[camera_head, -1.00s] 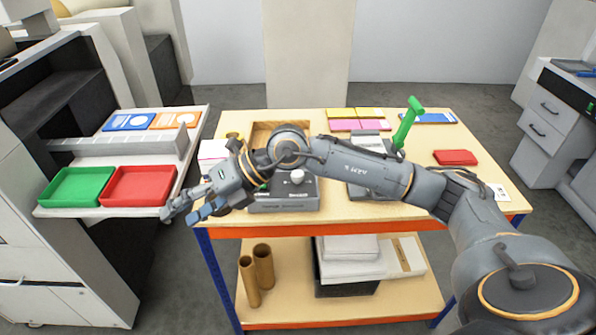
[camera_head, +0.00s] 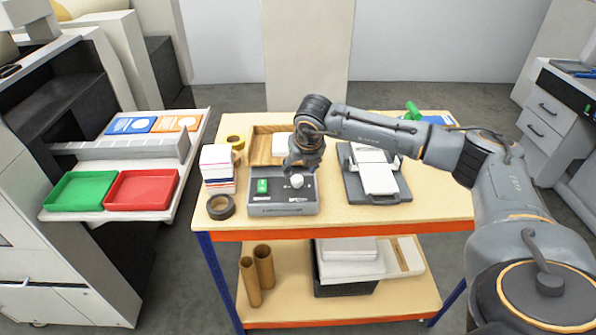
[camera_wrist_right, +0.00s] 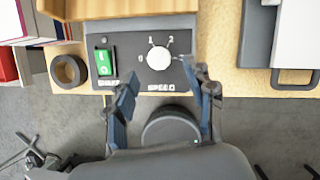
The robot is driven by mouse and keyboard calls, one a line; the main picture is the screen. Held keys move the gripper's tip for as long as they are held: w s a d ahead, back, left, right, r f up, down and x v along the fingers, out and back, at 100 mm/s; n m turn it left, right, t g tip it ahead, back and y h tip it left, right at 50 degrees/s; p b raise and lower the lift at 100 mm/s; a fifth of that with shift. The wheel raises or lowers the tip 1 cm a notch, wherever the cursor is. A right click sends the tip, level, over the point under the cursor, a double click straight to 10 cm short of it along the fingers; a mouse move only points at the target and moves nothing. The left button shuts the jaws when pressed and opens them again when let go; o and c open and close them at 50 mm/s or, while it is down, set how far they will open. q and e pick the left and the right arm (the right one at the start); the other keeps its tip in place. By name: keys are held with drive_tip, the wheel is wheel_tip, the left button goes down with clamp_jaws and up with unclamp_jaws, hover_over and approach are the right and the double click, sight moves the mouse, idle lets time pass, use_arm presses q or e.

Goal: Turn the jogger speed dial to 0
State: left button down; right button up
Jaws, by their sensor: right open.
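The jogger (camera_head: 283,208) is a grey box near the table's front edge. Its white round speed dial (camera_head: 297,181) sits on the panel, right of a green switch (camera_head: 262,186). In the right wrist view the dial (camera_wrist_right: 159,57) shows with the marks 0, 1 and 2 around it and SPEED below; I cannot make out its pointer. My right gripper (camera_head: 302,165) hangs over the jogger, just behind the dial in the head view. In the wrist view its open fingers (camera_wrist_right: 165,82) lie to either side of the dial, apart from it. My left gripper is out of view.
A tape roll (camera_head: 220,206) and a paper stack (camera_head: 217,168) stand left of the jogger. A wooden tray (camera_head: 261,148) is behind it. A grey board with white paper (camera_head: 379,178) lies to the right. The table's front right is clear.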

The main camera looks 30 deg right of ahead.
sight(297, 178)
drive_tip(key=p+x, duration=0.1)
drive_tip(key=x, duration=0.4)
